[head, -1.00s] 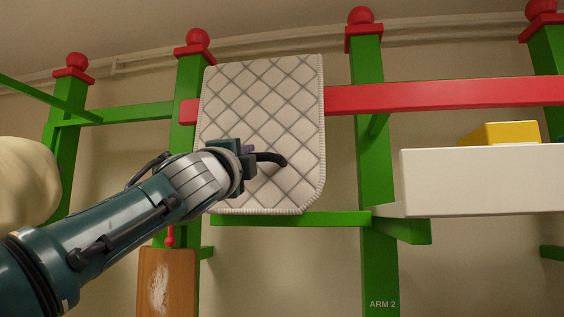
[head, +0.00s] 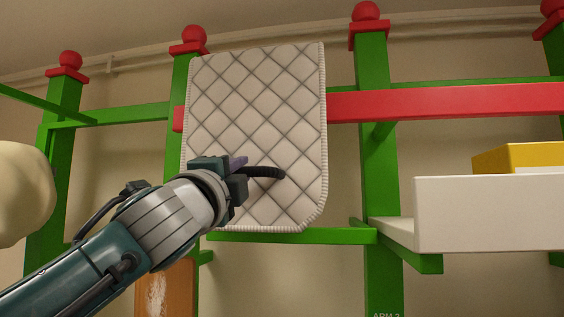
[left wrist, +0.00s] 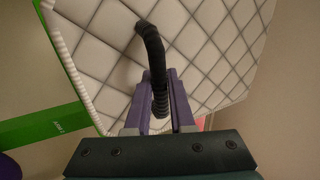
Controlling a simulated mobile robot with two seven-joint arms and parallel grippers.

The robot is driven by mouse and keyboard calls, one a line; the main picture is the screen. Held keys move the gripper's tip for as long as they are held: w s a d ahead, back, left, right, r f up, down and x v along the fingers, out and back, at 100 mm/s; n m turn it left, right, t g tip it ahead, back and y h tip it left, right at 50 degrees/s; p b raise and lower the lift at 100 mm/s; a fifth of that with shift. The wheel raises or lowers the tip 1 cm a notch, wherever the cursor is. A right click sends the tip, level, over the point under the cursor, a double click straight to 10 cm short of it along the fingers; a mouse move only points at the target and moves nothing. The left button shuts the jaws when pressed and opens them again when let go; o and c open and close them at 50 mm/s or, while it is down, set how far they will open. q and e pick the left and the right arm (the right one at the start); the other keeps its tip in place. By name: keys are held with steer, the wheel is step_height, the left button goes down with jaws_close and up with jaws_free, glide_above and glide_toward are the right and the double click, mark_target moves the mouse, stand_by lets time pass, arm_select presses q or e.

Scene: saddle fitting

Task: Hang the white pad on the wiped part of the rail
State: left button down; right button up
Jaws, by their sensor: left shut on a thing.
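The white pad (head: 255,110) is quilted with a grey diamond pattern and has a black curved handle (head: 265,172) on its near face. My left gripper (head: 240,172) is shut on this handle and holds the pad upright. In the left wrist view, the gripper's purple fingers (left wrist: 162,105) close around the handle (left wrist: 152,50), with the pad (left wrist: 105,45) behind. The red rail (head: 450,101) runs behind the pad, whose top edge is above it. I cannot tell whether pad and rail touch. The wiped part is not discernible. My right gripper is not in view.
Green posts (head: 376,170) with red knobs flank the pad. A green bar (head: 300,237) passes at its lower edge. At right, a white shelf front (head: 490,213) stands below a yellow box (head: 520,156). A wooden board (head: 165,285) hangs at lower left.

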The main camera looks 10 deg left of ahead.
arm_select(q)
steer(key=s+p, duration=0.2)
steer(key=s, duration=0.2)
steer(key=shift+s, duration=0.1)
steer(key=shift+a, duration=0.15)
stand_by(0.4)
